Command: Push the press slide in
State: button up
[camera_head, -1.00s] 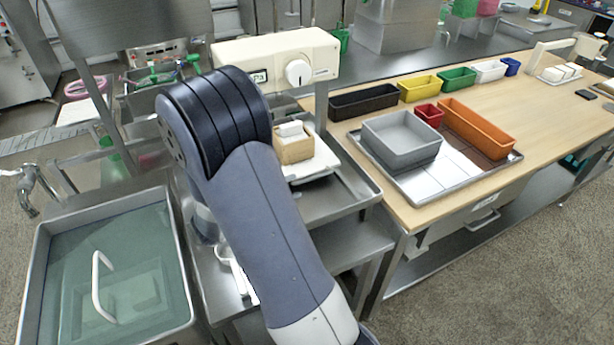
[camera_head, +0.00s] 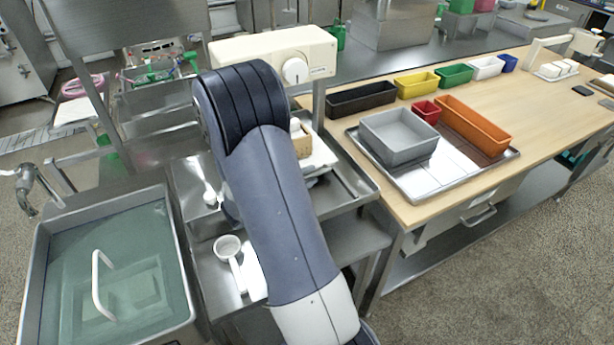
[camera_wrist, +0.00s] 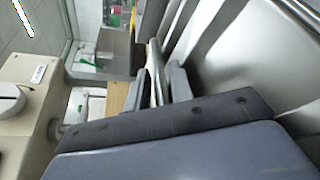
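A cream machine with a round white dial (camera_head: 270,52) stands behind my arm and also shows at the left of the wrist view (camera_wrist: 35,85). Below its head, a white plate (camera_head: 322,156) carries a tan block (camera_head: 302,144), both partly hidden by my arm. I cannot tell which part is the press slide. My gripper (camera_wrist: 160,85) is hidden behind my arm in the head view. In the wrist view its dark fingers are apart, with a metal bar visible between or behind them. I cannot tell whether they touch it.
A water-filled sink (camera_head: 45,250) is at left. A white ladle (camera_head: 230,252) lies on the steel surface beside my arm. To the right, a wooden table (camera_head: 545,105) holds a metal tray (camera_head: 425,190), a grey bin (camera_head: 398,140) and several coloured bins. Open floor lies at lower right.

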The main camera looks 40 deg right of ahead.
grip_shut()
jog(key=w+b, duration=0.1)
jog(key=w, duration=0.1)
jog(key=w+d, duration=0.1)
jog(key=w, duration=0.2)
jog(key=w+d+b, duration=0.1)
jog(key=w, duration=0.2)
jog(key=shift+w+f+b, duration=0.1)
jog(key=shift+w+b, duration=0.1)
jog(key=shift+b, duration=0.15)
jog(key=shift+w+d, duration=0.1)
jog(key=shift+w, duration=0.25)
jog(key=shift+r, duration=0.2)
jog(key=shift+o, duration=0.2)
grip_release()
jog(key=shift+w+f, duration=0.1)
jog(key=shift+w, duration=0.05)
jog(key=shift+o, duration=1.2)
